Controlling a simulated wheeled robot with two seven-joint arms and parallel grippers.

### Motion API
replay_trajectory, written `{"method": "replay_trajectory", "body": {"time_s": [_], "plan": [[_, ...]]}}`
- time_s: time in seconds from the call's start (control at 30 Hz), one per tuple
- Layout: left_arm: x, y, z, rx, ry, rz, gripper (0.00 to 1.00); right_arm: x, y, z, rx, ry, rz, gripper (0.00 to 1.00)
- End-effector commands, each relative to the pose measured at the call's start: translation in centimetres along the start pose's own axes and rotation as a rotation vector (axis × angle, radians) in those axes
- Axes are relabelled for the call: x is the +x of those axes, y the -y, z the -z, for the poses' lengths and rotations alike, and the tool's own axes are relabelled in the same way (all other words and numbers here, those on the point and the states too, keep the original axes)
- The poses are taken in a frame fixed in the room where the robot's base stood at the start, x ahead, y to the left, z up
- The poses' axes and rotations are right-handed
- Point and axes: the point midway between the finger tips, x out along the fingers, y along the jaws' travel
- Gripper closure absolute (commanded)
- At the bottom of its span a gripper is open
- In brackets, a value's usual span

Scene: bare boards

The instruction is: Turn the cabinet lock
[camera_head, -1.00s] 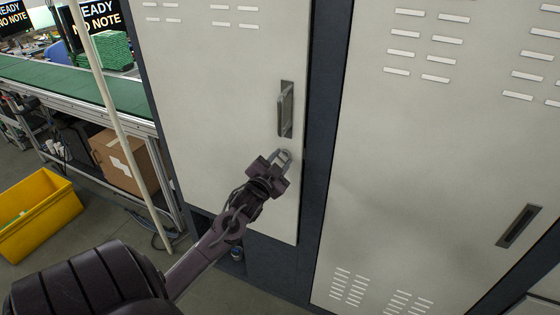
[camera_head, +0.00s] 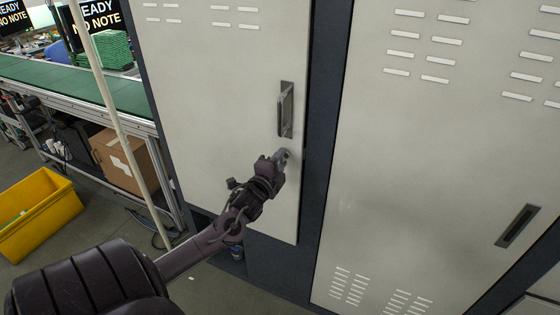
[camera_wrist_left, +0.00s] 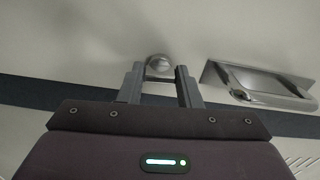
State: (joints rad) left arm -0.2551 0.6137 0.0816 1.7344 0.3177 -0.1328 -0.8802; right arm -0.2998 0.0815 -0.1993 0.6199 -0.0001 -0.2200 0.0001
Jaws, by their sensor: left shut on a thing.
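The pale grey cabinet door (camera_head: 215,110) stands upright in front of me, with a recessed metal handle (camera_head: 286,110) near its right edge. The lock is a small round metal knob (camera_wrist_left: 158,64) on the door; in the head view my gripper hides it, just below the handle. My left gripper (camera_head: 284,154) reaches up from the lower left to the door. In the left wrist view its two fingers (camera_wrist_left: 159,76) stand on either side of the lock and are shut on it. The handle also shows to the right there (camera_wrist_left: 265,84). My right gripper is not in view.
A second grey cabinet door (camera_head: 430,150) with a slot handle (camera_head: 519,226) stands to the right, past a dark frame strip. A green conveyor (camera_head: 90,92), a cardboard box (camera_head: 122,158) and a yellow bin (camera_head: 38,215) are at the left. A pale pole rises nearby.

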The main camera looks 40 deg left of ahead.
Motion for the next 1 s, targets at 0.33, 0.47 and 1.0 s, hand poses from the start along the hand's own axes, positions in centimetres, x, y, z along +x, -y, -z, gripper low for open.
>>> {"method": "replay_trajectory", "body": {"time_s": [0.33, 0.47, 1.0], "plan": [[-0.02, -0.09, 0.01, 0.094, 0.000, -0.002, 0.92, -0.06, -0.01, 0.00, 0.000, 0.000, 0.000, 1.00], [-0.02, -0.10, 0.01, 0.100, 0.000, -0.002, 0.92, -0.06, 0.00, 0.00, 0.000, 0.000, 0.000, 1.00], [-0.02, -0.08, 0.02, 0.100, 0.000, -0.002, 0.47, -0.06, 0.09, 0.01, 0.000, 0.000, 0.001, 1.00]]}}
